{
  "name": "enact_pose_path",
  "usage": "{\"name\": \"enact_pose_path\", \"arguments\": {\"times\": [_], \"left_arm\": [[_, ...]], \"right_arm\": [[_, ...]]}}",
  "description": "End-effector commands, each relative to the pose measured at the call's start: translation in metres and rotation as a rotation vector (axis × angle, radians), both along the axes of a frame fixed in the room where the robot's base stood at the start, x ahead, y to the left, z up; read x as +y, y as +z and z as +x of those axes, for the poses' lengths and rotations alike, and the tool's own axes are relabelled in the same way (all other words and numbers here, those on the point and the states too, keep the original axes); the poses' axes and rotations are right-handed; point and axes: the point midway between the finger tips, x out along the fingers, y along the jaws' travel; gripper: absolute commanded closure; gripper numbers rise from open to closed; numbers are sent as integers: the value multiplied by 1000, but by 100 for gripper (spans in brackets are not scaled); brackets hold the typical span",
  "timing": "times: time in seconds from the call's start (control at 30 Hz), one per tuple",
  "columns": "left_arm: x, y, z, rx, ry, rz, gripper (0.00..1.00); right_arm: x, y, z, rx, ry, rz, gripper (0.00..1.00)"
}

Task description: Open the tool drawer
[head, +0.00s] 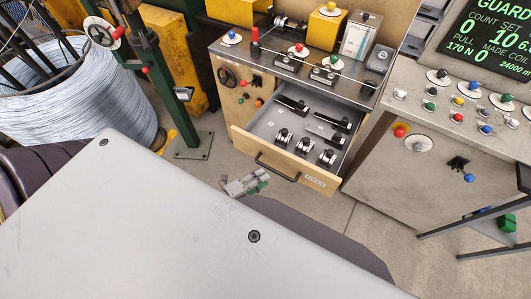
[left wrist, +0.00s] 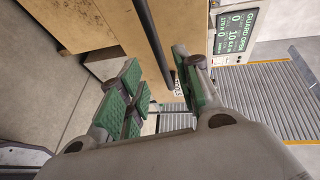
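The wooden-fronted tool drawer (head: 243,141) stands pulled out of the workbench in the head view. Its grey tray holds several black-handled tools and several round metal pieces. A dark bar handle (head: 278,170) is on its front, beside a small label. My left gripper (head: 247,184), with green finger pads, is low in front of the handle's left end. In the left wrist view the gripper (left wrist: 158,92) has its fingers apart, and the dark handle (left wrist: 154,38) runs down into the space between them. Contact cannot be told.
The bench top (head: 352,91) above the drawer carries yellow blocks and knobs. A control console (head: 440,100) with coloured buttons stands at right. A large wire coil (head: 90,110) and a green stand (head: 160,75) are at left. Bare floor (head: 205,165) lies left of the drawer.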

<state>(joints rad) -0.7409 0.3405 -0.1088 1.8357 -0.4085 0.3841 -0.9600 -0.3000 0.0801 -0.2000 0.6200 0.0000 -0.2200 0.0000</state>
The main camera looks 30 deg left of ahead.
Motion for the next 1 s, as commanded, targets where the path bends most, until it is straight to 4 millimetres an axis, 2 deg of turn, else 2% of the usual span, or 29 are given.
{"name": "enact_pose_path", "arguments": {"times": [0.2,0.5,1.0], "left_arm": [[9,3,-19,2,0,1,66],[17,8,-37,0,0,0,66],[19,9,-41,-1,0,0,66]], "right_arm": [[0,0,0,0,0,0,60],[0,0,0,0,0,0,60],[0,0,0,0,0,0,60]]}}
